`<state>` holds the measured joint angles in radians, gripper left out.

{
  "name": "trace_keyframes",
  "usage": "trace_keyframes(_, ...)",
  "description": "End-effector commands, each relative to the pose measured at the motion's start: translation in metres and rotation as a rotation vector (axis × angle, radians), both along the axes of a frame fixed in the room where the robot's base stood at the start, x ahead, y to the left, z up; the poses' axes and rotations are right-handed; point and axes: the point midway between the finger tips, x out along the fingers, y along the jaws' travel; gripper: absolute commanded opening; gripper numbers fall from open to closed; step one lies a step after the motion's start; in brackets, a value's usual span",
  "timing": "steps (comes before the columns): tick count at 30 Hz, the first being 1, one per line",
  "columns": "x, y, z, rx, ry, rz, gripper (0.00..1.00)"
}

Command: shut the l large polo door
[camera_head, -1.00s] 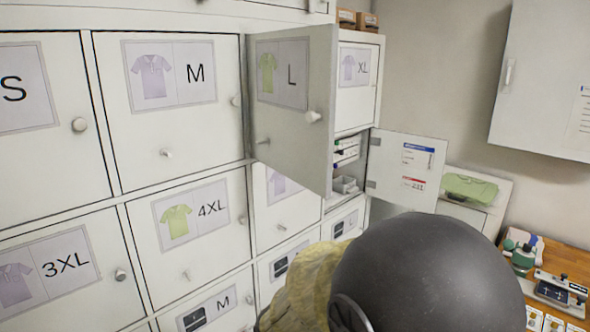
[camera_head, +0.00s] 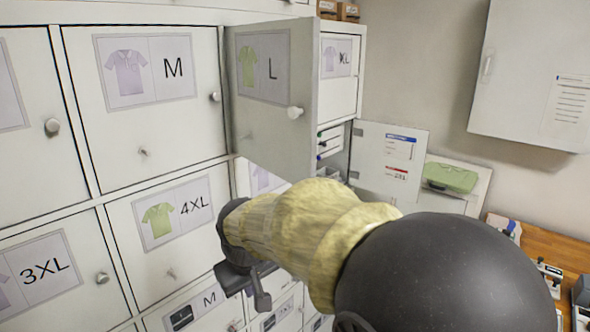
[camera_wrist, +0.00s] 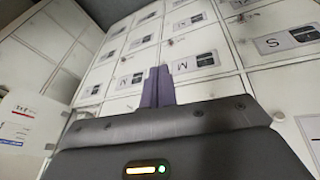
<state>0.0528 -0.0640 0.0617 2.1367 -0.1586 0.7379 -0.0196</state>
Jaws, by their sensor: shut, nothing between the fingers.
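The L large polo door (camera_head: 272,150) stands open, swung out from the locker front, with a green polo and an "L" on its label (camera_head: 263,67). Its round knob (camera_head: 295,112) is near the free edge. My gripper (camera_head: 260,298) is below the door and apart from it, in front of the lower lockers. In the wrist view my gripper's fingers (camera_wrist: 158,88) are together and empty, pointing at the locker fronts. The inside of the L compartment is hidden behind its door.
The closed M (camera_head: 140,150), 4XL (camera_head: 170,245) and XL (camera_head: 340,90) doors are around it. Another open door (camera_head: 385,165) sticks out at the right, beyond my arm. A wall cabinet (camera_head: 530,75) and a wooden bench (camera_head: 545,243) are further right.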

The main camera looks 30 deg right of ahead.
Motion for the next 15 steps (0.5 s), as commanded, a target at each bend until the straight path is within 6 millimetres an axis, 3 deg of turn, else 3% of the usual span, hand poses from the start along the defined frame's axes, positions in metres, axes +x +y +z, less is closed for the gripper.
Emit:
trace_keyframes(1, 0.010, -0.005, 0.035, -0.031, -0.030, 0.004, 0.00)
trace_keyframes(4, 0.019, -0.014, 0.095, -0.097, -0.066, 0.005, 0.00)
trace_keyframes(9, 0.014, -0.030, 0.198, -0.205, -0.127, -0.032, 0.00)
trace_keyframes(12, 0.002, -0.037, 0.243, -0.251, -0.153, -0.064, 0.00)
trace_keyframes(15, -0.007, -0.041, 0.269, -0.276, -0.167, -0.088, 0.00)
